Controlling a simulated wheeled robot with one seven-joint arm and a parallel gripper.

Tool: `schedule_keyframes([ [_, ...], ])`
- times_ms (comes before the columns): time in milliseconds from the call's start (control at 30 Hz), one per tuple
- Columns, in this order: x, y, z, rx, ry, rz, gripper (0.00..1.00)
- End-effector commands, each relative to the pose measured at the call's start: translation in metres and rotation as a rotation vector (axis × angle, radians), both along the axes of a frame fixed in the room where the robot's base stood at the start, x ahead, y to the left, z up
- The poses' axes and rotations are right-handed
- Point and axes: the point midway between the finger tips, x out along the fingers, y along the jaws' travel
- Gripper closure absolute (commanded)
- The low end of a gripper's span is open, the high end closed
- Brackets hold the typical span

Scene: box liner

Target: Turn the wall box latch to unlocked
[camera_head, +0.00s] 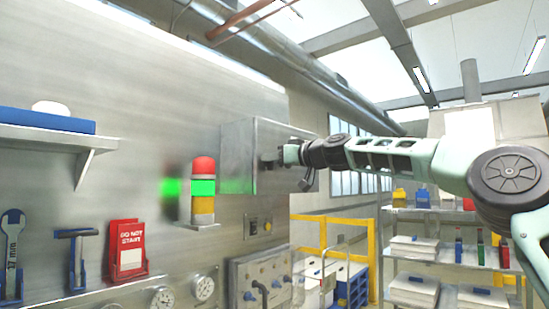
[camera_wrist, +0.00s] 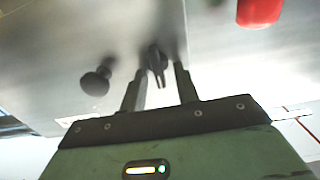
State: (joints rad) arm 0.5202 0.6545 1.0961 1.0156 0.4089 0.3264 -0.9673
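The grey metal wall box (camera_head: 240,150) is fixed to the steel wall panel, and its front faces right toward my arm. My gripper (camera_head: 283,157) is at the box front in the head view, where it hides most of the latch. In the wrist view my gripper (camera_wrist: 160,72) has its two fingers apart. The dark latch (camera_wrist: 157,60) shows between and just beyond the fingertips. I cannot tell whether a finger touches it. A round black knob (camera_wrist: 97,80) sits left of the latch on the box front, outside the fingers.
A signal light (camera_head: 203,188) with red, green and yellow parts stands left of and below the box. A shelf (camera_head: 45,135) juts out at the far left. A red card holder (camera_head: 126,250) and tools hang below it. Racks (camera_head: 450,265) stand at the right.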

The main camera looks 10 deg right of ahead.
Motion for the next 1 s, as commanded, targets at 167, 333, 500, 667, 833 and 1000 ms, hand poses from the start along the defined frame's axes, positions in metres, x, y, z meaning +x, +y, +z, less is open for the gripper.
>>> schedule_keyframes([
  [167,-0.0002,0.0000,0.0001,0.000,0.000,0.000,1.00],
  [333,-0.0003,-0.0001,0.0002,0.004,0.003,0.000,1.00],
  [500,0.0000,-0.0006,0.0000,0.035,0.024,0.000,1.00],
  [667,0.0004,-0.0016,-0.0004,0.101,0.072,-0.001,1.00],
  [833,0.0013,-0.0024,-0.0007,0.212,0.151,0.000,1.00],
  [1000,0.0024,-0.0042,-0.0010,0.342,0.246,0.000,1.00],
])
